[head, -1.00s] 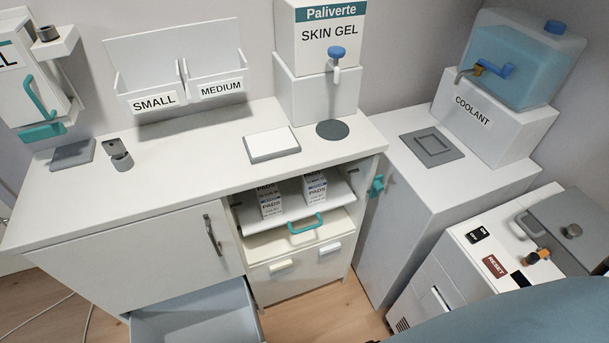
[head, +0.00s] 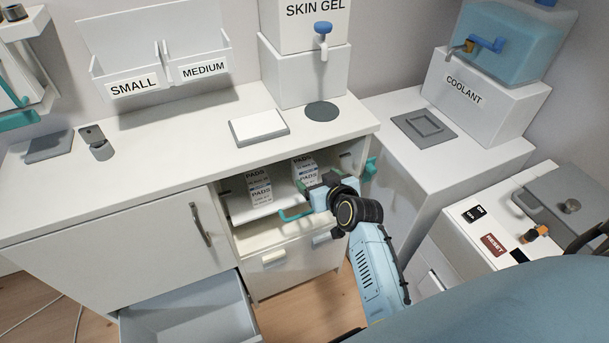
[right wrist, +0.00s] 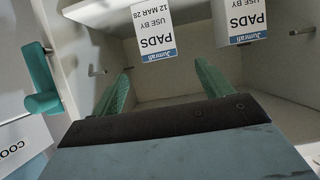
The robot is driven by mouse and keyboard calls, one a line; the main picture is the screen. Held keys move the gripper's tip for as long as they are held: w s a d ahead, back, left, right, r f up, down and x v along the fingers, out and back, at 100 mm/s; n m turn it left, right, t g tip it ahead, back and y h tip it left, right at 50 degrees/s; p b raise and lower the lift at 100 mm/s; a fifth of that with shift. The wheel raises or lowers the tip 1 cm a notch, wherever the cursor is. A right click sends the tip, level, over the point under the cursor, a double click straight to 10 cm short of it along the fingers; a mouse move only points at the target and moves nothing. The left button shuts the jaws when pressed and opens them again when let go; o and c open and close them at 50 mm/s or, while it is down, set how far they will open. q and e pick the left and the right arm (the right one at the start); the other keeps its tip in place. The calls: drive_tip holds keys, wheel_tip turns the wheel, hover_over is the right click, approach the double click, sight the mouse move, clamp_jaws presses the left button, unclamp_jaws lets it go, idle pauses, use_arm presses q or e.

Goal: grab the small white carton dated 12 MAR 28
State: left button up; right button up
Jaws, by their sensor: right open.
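Two small white PADS cartons stand on a shelf (head: 240,212) in the open cabinet bay. The right carton (head: 303,165) reads 12 MAR 28 in the right wrist view (right wrist: 153,28), where it appears upside down. The other carton (head: 259,188) also shows in the right wrist view (right wrist: 240,20), its date cut off by the picture edge. My right gripper (head: 309,184) is open at the bay's front, close to the right carton. In the right wrist view its green fingers (right wrist: 164,70) are spread and empty, with the dated carton ahead between their lines. My left gripper is not in view.
The cabinet top (head: 190,143) overhangs the bay. A teal handle (head: 370,168) sticks out to the right. An open grey drawer (head: 190,312) is at lower left.

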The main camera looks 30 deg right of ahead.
sight(308, 172)
drive_tip(key=b+x, duration=0.1)
drive_tip(key=x, duration=0.4)
drive_tip(key=shift+s, duration=0.1)
drive_tip(key=shift+w+f+b, duration=0.25)
drive_tip(key=shift+w+b, duration=0.05)
drive_tip(key=shift+w, duration=0.2)
drive_tip(key=b+x, duration=0.2)
drive_tip(key=x, duration=0.2)
drive_tip(key=shift+w+d+f, duration=0.1)
drive_tip(key=shift+f, duration=0.15)
drive_tip(key=shift+w+f, duration=0.1)
drive_tip(key=shift+w, duration=0.2)
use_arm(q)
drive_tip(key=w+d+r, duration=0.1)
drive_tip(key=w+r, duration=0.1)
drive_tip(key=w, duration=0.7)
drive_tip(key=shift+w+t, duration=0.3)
use_arm(e)
drive_tip(key=c, duration=1.1)
drive_tip(key=shift+o, duration=0.2)
